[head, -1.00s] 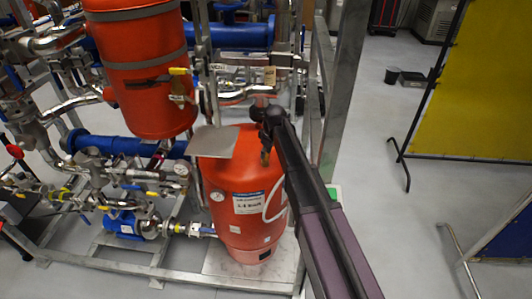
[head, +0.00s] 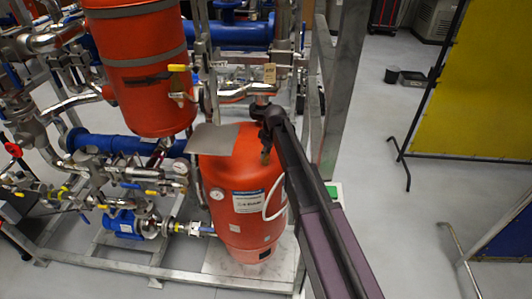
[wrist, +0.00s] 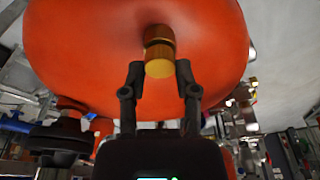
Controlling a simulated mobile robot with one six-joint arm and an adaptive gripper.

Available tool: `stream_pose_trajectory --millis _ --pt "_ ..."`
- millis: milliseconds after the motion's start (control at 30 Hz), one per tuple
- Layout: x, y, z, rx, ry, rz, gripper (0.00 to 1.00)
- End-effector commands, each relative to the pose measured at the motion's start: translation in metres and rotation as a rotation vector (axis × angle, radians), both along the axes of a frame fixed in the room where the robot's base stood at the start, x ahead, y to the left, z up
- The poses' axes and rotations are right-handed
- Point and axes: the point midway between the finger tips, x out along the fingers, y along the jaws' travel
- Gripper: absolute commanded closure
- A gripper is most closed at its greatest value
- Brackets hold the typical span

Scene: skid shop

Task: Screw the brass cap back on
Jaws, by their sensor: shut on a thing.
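The brass cap (wrist: 159,69) is between the two fingertips of my gripper (wrist: 160,73) in the wrist view, and the gripper is shut on it. Just above it in that view, a brass valve stem (wrist: 158,35) comes out of the orange vessel (wrist: 85,35). The cap lines up closely with the stem; I cannot tell how far it is threaded on. In the head view the orange vessel (head: 238,222) stands on the skid, and my gripper (head: 265,157) is at its upper right side. The cap is too small to make out there.
A grey plate (head: 211,139) sits near the vessel's top left. A second orange tank (head: 140,80) hangs above left, with pipes and valves around it. A metal frame post (head: 340,100) stands close to the right of my arm. Open floor (head: 420,230) lies further right.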

Motion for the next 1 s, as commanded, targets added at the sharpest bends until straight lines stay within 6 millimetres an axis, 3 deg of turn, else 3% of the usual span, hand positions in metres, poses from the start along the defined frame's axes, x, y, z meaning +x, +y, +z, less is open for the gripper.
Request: stream_pose_trajectory --millis 367,1000 --pt "-0.0003 -0.0005 0.0 -0.003 0.0 -0.082 0.87" --pt "0.0012 -0.0016 0.0002 -0.003 -0.005 -0.54 0.87"
